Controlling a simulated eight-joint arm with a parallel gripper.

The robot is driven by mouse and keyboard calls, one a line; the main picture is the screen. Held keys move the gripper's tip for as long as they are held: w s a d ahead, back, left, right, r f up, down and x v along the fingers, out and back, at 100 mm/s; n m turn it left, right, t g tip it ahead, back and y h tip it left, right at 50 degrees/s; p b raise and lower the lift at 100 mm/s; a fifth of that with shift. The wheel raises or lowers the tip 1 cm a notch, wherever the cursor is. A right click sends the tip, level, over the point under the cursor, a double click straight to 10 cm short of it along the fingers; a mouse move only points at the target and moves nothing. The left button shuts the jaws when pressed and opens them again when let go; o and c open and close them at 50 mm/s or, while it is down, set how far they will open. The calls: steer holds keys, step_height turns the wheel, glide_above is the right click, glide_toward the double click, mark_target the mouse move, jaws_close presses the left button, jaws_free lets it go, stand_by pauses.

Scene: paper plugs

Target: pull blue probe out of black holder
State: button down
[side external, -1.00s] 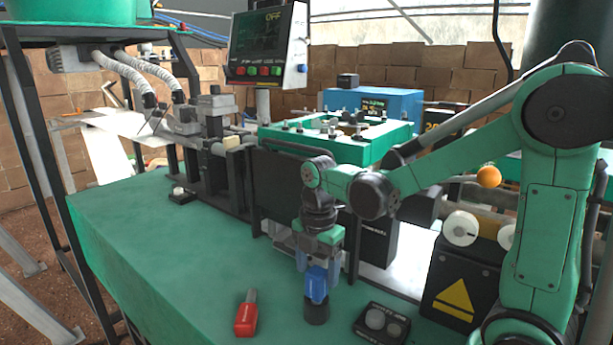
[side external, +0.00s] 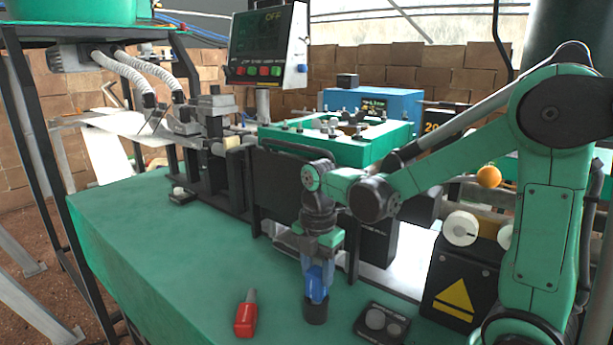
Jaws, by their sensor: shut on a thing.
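The blue probe (side external: 316,285) stands upright near the front of the green table, its lower end in or right at the mouth of the black holder (side external: 316,312). I cannot tell how deep its lower end sits. My gripper (side external: 318,268) points straight down above the holder and is shut on the upper part of the blue probe. The fingers hide the probe's top.
A red-handled tool (side external: 246,315) lies on the table left of the holder. A black block with round grey tops (side external: 381,326) lies to its right. The machine's dark panel (side external: 290,190) stands close behind my gripper. The green table (side external: 170,240) is clear to the left.

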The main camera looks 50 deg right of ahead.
steer(key=c, duration=1.2)
jaws_free()
steer(key=shift+c, duration=0.2)
jaws_close()
steer(key=shift+r, duration=0.8)
steer(key=shift+r, duration=1.9)
steer(key=shift+r, duration=0.1)
steer(key=shift+r, duration=1.4)
